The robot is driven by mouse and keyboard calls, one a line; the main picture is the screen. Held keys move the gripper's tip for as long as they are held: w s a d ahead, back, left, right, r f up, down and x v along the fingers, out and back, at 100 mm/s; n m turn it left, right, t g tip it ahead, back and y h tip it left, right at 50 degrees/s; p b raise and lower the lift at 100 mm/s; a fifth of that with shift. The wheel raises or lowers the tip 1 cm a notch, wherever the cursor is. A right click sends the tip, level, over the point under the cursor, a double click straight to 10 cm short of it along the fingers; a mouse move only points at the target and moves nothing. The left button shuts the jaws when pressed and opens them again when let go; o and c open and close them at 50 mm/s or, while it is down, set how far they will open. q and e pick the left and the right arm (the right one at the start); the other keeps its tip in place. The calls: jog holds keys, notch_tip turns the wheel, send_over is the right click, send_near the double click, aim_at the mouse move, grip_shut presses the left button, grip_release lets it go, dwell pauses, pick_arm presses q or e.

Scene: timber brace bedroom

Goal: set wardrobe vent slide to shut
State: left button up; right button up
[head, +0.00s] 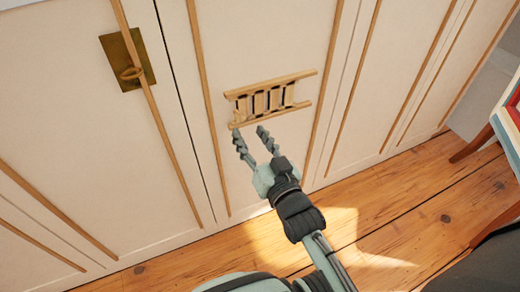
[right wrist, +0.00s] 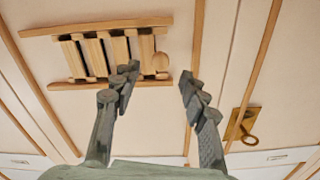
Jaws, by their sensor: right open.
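The wardrobe vent (head: 271,100) is a small wooden grille of upright slats between two rails on a cream door panel. Narrow dark gaps show between its slats. It also shows in the right wrist view (right wrist: 93,55), where a small rounded wooden knob (right wrist: 160,62) sits at its right end. My right gripper (head: 249,131) is open and empty, its fingertips close to the lower left corner of the vent in the head view. In the right wrist view its fingers (right wrist: 158,74) stand on either side of the knob; whether they touch it cannot be told. My left gripper is out of view.
A brass plate with a ring pull (head: 127,62) is on the door to the left. Raised wooden strips (head: 208,95) run along the wardrobe front. The plank floor (head: 400,215) is clear in front. A piece of wooden furniture (head: 508,120) stands at the right edge.

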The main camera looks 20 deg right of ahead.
jog(key=s, duration=0.6)
jog(key=shift+d, duration=0.1)
dwell(0.3)
